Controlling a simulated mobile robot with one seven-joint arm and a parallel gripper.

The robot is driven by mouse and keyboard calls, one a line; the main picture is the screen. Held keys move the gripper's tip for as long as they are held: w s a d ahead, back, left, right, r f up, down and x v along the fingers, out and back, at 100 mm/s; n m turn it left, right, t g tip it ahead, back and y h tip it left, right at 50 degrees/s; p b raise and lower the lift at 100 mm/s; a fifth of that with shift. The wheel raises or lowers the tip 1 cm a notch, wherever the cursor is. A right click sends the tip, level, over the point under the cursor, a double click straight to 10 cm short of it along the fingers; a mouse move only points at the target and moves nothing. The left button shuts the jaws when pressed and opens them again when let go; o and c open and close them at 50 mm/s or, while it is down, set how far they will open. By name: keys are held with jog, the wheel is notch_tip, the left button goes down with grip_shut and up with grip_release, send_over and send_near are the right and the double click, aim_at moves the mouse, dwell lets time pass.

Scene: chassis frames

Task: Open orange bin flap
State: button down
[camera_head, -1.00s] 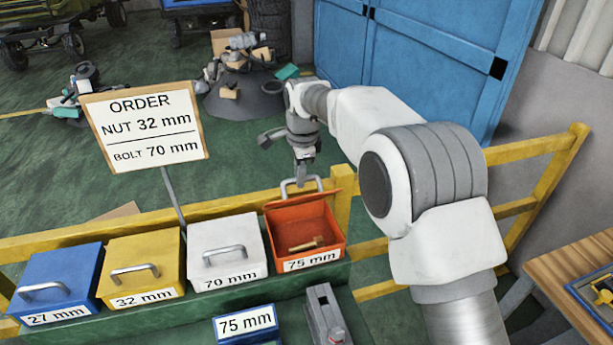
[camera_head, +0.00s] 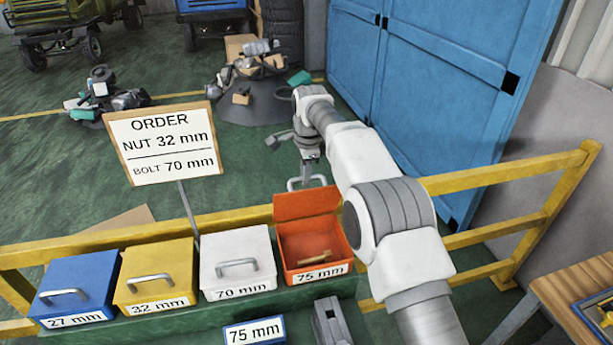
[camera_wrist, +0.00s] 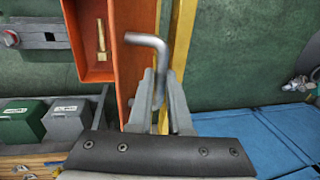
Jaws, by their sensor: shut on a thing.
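The orange bin (camera_head: 318,278), labelled 75 mm, stands at the right end of the row in the head view. Its flap (camera_head: 306,204) is swung up at the back, with its inner face showing and the inside of the bin open. A brass-coloured bolt (camera_head: 313,258) lies inside. My gripper (camera_head: 310,163) is behind the raised flap, shut on its metal handle (camera_head: 307,180). In the wrist view, the gripper (camera_wrist: 160,85) has its fingers around the bent grey handle (camera_wrist: 150,42), beside the orange bin (camera_wrist: 127,60) with the bolt (camera_wrist: 101,42) in it.
White 70 mm (camera_head: 236,263), yellow 32 mm (camera_head: 153,272) and blue 27 mm (camera_head: 73,290) bins stand left, lids shut. A yellow railing (camera_head: 500,180) runs behind the row. An order sign (camera_head: 160,145) stands behind. A wooden table (camera_head: 575,275) is at right.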

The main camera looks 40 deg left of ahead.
jog(key=shift+w+a+f, duration=0.3)
jog(key=shift+a, duration=0.15)
dwell(0.3)
dwell(0.3)
jog(key=c, duration=0.8)
grip_release()
jog(key=shift+w+a, duration=0.1)
jog(key=shift+c, duration=0.2)
jog(key=shift+r, duration=0.15)
jog(key=shift+s+d+r, duration=0.15)
jog(key=shift+d+r, duration=0.05)
jog(key=shift+r, duration=1.05)
jog(key=shift+s+d+r, duration=0.2)
jog(key=shift+r, duration=1)
jog(key=shift+s+d+r, duration=0.15)
jog(key=shift+d+r, duration=0.05)
jog(key=shift+r, duration=1.05)
jog(key=shift+c, duration=0.4)
